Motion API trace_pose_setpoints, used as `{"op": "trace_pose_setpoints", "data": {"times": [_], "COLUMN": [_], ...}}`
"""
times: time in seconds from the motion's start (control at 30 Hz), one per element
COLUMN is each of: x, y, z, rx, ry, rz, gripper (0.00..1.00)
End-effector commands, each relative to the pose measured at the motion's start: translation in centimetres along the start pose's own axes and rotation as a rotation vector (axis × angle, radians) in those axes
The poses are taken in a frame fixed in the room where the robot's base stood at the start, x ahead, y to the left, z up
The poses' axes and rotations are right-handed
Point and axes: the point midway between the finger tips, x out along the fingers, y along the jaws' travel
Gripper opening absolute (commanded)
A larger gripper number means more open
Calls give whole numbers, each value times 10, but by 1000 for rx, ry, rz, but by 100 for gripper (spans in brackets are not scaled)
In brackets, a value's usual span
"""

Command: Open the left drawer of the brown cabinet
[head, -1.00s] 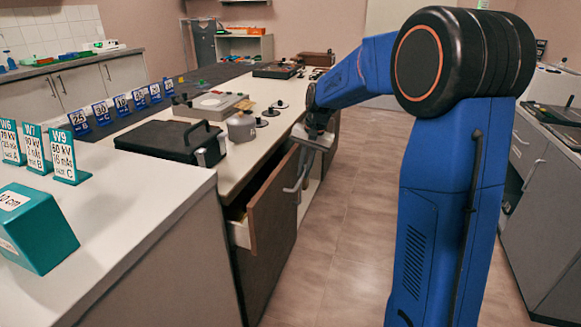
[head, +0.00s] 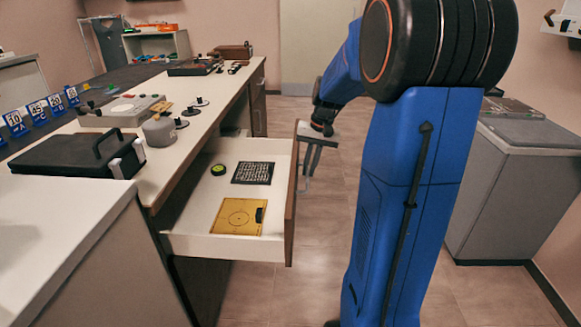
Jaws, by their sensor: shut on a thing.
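The left drawer (head: 190,246) of the brown cabinet (head: 190,287) is pulled far out, and its white inside is in full view. Its brown front panel (head: 291,205) faces right, towards my arm. My gripper (head: 312,160) is at the outer side of this panel, shut on the drawer's grey handle (head: 308,180). The fingertips are small in the view and partly merge with the handle. In the drawer lie a yellow plate (head: 237,217), a dark patterned square (head: 253,173) and a small round green-and-black item (head: 218,170).
The countertop above holds a black case (head: 75,155), a grey canister (head: 159,131) and a grey device (head: 122,110). A white-topped counter (head: 60,230) stands at the near left. A grey cabinet (head: 510,190) stands at the right. Floor (head: 310,240) is clear between drawer and arm.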

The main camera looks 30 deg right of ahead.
Motion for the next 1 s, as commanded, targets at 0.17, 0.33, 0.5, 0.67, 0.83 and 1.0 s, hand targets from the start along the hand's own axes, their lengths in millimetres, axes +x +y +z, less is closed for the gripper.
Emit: {"op": "trace_pose_setpoints", "data": {"times": [0.17, 0.33, 0.5, 0.67, 0.83, 1.0], "x": [-5, -6, -7, -7, -7, -6], "y": [21, 28, 30, 30, 30, 30], "z": [-1, -1, -1, -1, -1, 0], "rx": [2, 0, -1, -1, 0, 0], "ry": [3, 3, 3, 3, 3, 2], "rz": [0, 0, 0, 0, 0, 0], "gripper": [0, 0, 0, 0, 17, 17]}}
